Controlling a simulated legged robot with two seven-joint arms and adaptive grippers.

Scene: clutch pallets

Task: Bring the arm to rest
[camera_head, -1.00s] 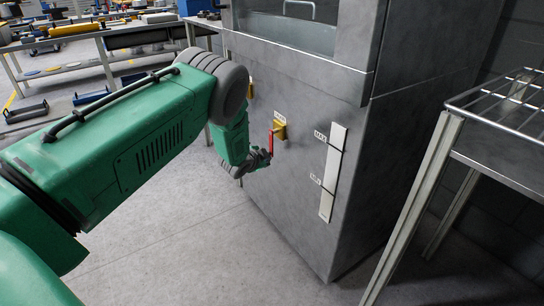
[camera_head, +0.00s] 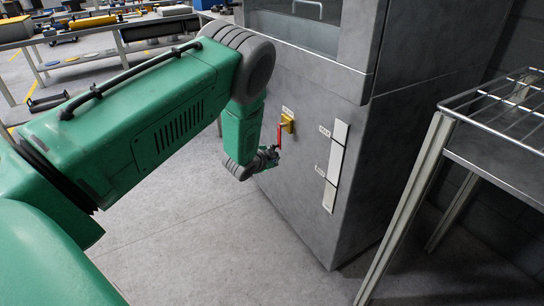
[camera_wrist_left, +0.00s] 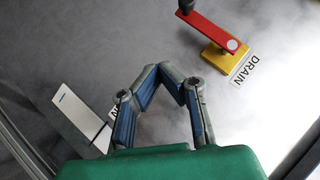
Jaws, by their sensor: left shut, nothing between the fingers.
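My left arm reaches in from the left in the head view. My left gripper (camera_head: 270,156) is beside the lower end of a red lever there. In the wrist view the left gripper (camera_wrist_left: 160,72) has its blue-padded fingers together at the tips with nothing between them. The red lever (camera_wrist_left: 207,30) on its yellow base (camera_wrist_left: 221,57) is above and right of the fingertips, with a visible gap. In the head view the lever (camera_head: 280,137) hangs down from the yellow base (camera_head: 287,122). My right gripper is not in view.
The lever is on a grey metal cabinet (camera_head: 310,85). A white gauge strip (camera_head: 337,165) with small labels is to its right. A DRAIN label (camera_wrist_left: 244,69) is by the base. A wire-topped rack (camera_head: 500,120) stands at right. Open floor (camera_head: 200,235) lies below my arm.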

